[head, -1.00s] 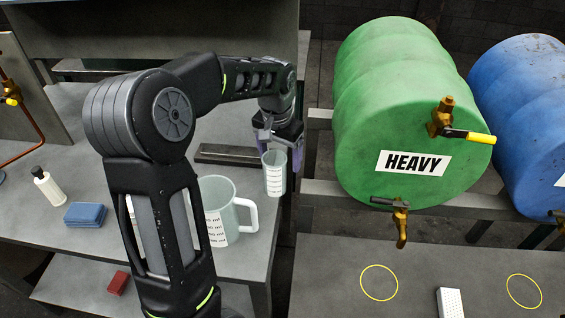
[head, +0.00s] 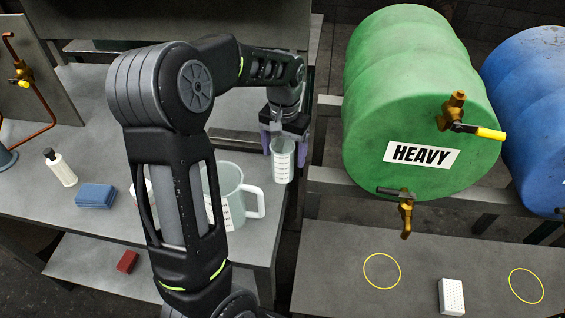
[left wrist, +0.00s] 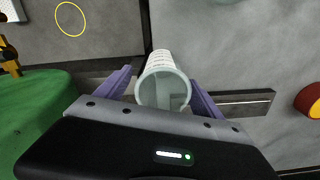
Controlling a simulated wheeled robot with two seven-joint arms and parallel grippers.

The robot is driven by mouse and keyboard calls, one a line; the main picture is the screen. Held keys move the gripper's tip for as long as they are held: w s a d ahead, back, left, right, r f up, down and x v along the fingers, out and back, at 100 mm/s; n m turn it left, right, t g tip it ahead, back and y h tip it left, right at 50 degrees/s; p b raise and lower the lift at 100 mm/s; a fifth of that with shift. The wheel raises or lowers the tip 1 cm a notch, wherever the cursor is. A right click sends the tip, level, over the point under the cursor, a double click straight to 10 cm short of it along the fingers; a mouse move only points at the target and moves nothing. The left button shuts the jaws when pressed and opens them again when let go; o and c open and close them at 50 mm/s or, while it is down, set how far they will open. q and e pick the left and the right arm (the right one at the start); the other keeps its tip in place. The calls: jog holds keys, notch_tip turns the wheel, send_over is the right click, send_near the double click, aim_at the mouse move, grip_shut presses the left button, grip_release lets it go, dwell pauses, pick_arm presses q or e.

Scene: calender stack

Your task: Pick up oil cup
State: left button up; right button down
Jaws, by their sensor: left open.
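The oil cup, a small clear measuring cup (head: 283,163) with printed marks, stands upright near the right edge of the grey workbench in the head view. In the left wrist view the cup (left wrist: 163,85) shows its open round rim toward the camera. My left gripper (head: 284,143) has its purple fingers on either side of the cup near its rim. In the left wrist view the left gripper (left wrist: 162,92) is open, with a gap between each finger and the cup. My right gripper is not in view.
A larger clear jug (head: 228,190) stands left of the cup, partly behind my arm. A green drum (head: 420,110) marked HEAVY is to the right, above a lower table with yellow circles (head: 382,271).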

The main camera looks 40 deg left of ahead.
aim_at(283, 166)
pick_arm(q)
jog(key=f, duration=0.1)
jog(key=f+p, duration=0.1)
jog(key=f, duration=0.2)
jog(key=shift+s+a+f+p, duration=0.1)
jog(key=shift+s+f+p, duration=0.15)
jog(key=shift+f+p, duration=0.15)
jog(key=shift+f, duration=0.2)
jog(key=c, duration=1.4)
jog(key=shift+c, duration=0.2)
notch_tip(283, 166, up, 10)
jog(key=shift+r+b, duration=0.1)
jog(key=shift+b, duration=0.8)
